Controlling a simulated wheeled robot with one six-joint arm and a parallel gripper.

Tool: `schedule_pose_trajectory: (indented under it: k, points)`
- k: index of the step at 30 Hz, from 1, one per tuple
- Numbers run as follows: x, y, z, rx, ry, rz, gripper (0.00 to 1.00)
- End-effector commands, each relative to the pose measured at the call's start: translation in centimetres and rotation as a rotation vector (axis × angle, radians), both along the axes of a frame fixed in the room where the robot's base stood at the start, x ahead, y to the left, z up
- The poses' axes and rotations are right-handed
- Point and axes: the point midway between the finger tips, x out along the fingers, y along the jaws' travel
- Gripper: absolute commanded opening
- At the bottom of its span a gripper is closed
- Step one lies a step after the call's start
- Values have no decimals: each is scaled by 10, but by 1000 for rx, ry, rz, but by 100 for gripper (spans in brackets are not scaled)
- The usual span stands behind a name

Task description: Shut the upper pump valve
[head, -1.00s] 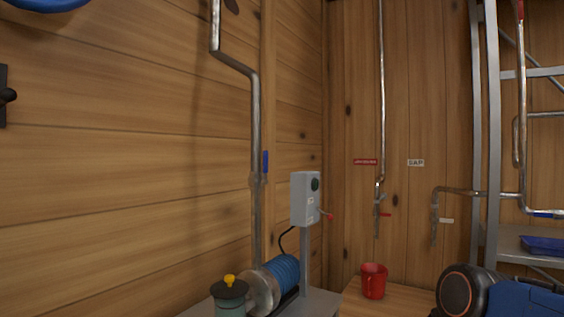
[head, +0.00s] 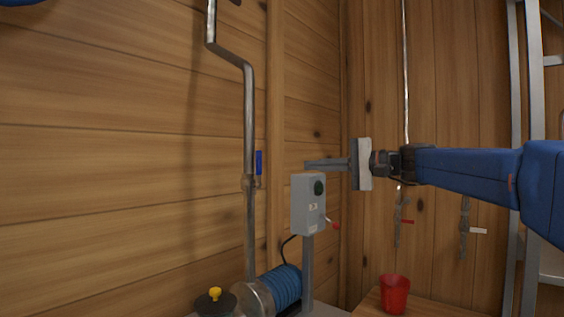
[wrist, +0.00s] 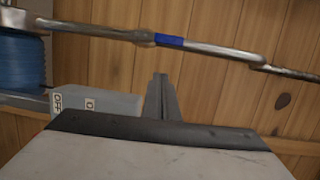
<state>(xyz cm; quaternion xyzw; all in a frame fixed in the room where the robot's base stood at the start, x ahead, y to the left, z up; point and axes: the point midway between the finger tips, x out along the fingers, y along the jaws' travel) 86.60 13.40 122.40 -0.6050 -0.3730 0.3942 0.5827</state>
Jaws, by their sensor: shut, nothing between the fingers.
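The valve with a blue handle (head: 259,163) sits on the steel pipe (head: 251,110) against the left plank wall, above the pump. The handle lies parallel to the pipe. In the wrist view the pipe crosses the top with the blue handle (wrist: 170,40) along it, beyond the fingertips. My gripper (head: 308,165) reaches in from the right at about the handle's height, just above the grey switch box. It is shut and empty, and in the picture its tip is apart from the handle. The closed fingers also show in the wrist view (wrist: 160,82).
The grey switch box (head: 308,205) with a red-tipped lever stands on a post close below my gripper. The blue pump motor (head: 282,287) is at the bottom. Other valves (head: 464,230) and a metal ladder (head: 537,140) are at right.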

Motion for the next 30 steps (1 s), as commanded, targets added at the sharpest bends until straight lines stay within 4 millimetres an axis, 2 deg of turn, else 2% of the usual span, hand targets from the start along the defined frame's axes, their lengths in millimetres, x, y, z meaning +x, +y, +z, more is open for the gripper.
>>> schedule_pose_trajectory:
  k: [3,8,25,30]
  points:
    - [8,0,12,38,-7,6,0]
    - [14,8,14,46,-7,8,0]
    - [51,94,13,43,-7,9,0]
    - [30,107,14,43,-8,7,0]
